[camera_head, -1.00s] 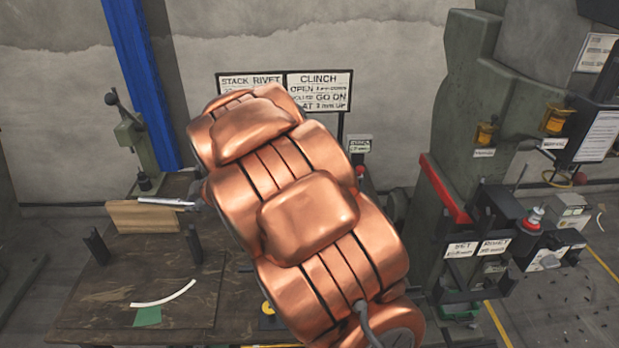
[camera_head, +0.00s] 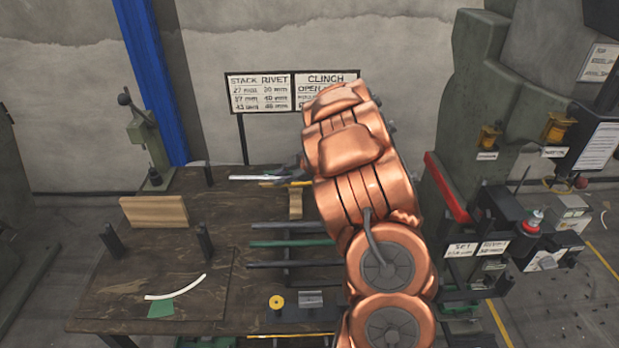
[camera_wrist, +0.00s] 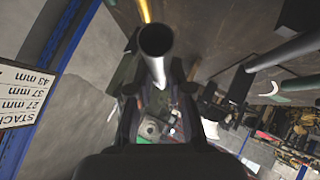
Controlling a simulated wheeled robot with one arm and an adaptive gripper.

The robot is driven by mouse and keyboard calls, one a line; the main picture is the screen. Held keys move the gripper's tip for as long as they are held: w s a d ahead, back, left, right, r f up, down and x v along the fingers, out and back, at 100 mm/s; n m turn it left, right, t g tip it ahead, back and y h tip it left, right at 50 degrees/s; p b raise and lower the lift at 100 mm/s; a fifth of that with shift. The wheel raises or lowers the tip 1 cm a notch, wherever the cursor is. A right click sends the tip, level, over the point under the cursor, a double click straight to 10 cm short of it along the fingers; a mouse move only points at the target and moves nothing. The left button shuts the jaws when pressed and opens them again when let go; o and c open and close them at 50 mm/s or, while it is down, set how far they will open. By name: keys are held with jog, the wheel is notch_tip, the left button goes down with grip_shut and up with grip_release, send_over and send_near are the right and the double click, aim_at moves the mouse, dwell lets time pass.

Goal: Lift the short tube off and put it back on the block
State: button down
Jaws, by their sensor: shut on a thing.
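The short tube (camera_wrist: 157,42) shows in the wrist view as a grey metal pipe with its dark open end towards the camera. My gripper (camera_wrist: 160,88) is shut on it, a finger on each side. In the head view a pale tube (camera_head: 256,178) lies level beside my arm's far end, and the fingers are mostly hidden behind the copper arm. A wooden block (camera_head: 155,211) stands on the bench at the left, apart from my gripper. A smaller wooden block (camera_head: 295,203) is just below my gripper. I cannot tell which block the task means.
Several longer tubes (camera_head: 292,243) lie level on a rack by my arm. Dark posts (camera_head: 204,241), a pale curved strip (camera_head: 176,288) and a yellow disc (camera_head: 277,302) are on the bench (camera_head: 110,300). A sign (camera_head: 262,93) stands behind; a large press (camera_head: 490,100) is at right.

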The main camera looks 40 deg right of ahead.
jog(key=s+d+f+p, duration=0.1)
jog(key=s+d, duration=0.4)
jog(key=d, duration=0.1)
jog(key=shift+d+f+n+y, duration=0.2)
jog(key=shift+f+n+y, duration=0.05)
jog(key=shift+n+y, duration=0.05)
jog(key=shift+s, duration=0.1)
jog(key=shift+s+f+b, duration=0.1)
jog(key=shift+f+b, duration=0.85)
jog(key=shift+f, duration=2.2)
jog(key=shift+f+b, duration=0.3)
jog(key=shift+f, duration=0.5)
jog(key=c, duration=1)
grip_release()
